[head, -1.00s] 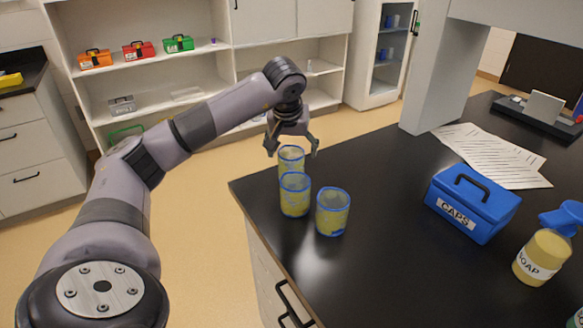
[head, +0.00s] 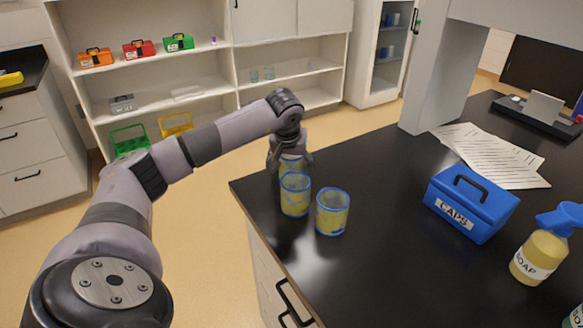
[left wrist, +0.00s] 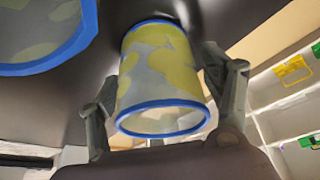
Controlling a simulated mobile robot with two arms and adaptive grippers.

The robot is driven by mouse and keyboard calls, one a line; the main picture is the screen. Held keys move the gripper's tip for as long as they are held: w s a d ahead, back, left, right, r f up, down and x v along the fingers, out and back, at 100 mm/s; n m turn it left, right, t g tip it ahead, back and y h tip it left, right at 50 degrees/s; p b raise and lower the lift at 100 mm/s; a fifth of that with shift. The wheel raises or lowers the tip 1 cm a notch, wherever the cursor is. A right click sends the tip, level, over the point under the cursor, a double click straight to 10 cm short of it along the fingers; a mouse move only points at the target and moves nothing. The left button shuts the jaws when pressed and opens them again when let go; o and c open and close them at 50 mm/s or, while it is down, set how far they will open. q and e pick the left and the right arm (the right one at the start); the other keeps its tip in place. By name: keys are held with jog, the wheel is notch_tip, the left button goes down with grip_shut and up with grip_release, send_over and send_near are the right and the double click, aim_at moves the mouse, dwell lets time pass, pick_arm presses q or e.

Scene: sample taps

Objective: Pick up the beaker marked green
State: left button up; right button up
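A neighbouring beaker (left wrist: 40,30) shows at upper left. My right gripper is out of view.
A blue caps box (head: 472,203) and a soap bottle (head: 540,257) stand to the right on the black counter (head: 390,260). Papers (head: 490,155) lie behind the box. The middle beaker stands close in front of the gripper. Shelves with coloured boxes are across the room.

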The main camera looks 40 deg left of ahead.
pick_arm(q)
jog(key=c, duration=0.9)
jog(key=shift+r, duration=0.1)
